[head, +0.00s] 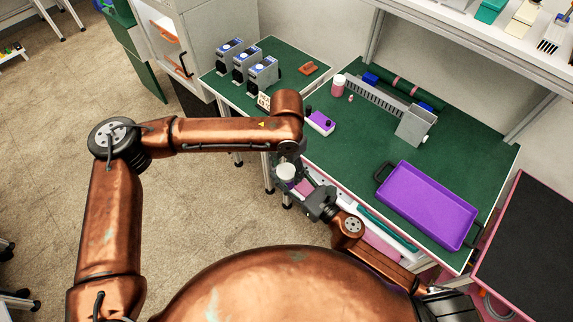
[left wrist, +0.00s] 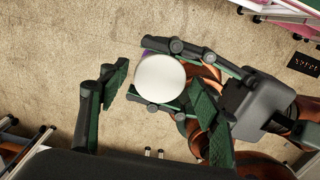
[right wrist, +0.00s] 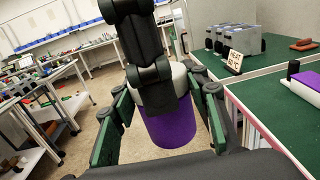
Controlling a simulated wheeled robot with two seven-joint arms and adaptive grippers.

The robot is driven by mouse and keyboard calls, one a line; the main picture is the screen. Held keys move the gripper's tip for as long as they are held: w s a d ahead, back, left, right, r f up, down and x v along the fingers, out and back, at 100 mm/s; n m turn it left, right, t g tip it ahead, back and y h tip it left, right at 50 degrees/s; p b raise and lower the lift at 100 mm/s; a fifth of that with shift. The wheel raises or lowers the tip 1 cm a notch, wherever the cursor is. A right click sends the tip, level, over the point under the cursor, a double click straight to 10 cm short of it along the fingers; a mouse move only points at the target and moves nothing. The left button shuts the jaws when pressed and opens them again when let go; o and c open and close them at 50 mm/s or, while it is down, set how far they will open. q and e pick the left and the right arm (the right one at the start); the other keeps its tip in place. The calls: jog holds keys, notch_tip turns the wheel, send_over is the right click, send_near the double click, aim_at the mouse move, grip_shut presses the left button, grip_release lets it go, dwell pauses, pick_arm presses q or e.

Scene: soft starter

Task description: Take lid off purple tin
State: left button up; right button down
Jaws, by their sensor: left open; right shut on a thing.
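The purple tin (right wrist: 172,127) is upright in my right gripper (right wrist: 163,104), which is shut around its sides and holds it off the table, in front of the table's edge. Its round white lid (left wrist: 160,81) sits on top. The lid also shows in the head view (head: 285,171). My left gripper (left wrist: 158,92) is open, with one finger on each side of the lid and a gap between the left finger and the lid. In the right wrist view a dark left finger (right wrist: 150,72) covers part of the lid and tin.
Grey devices (head: 262,74) stand on the farther table. Open floor lies left.

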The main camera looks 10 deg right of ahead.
pick_arm(q)
jog(key=c, duration=1.2)
jog(key=shift+w+r+n, duration=0.1)
jog(key=shift+n, duration=1.6)
jog(key=o, duration=1.3)
jog(key=shift+c, duration=0.2)
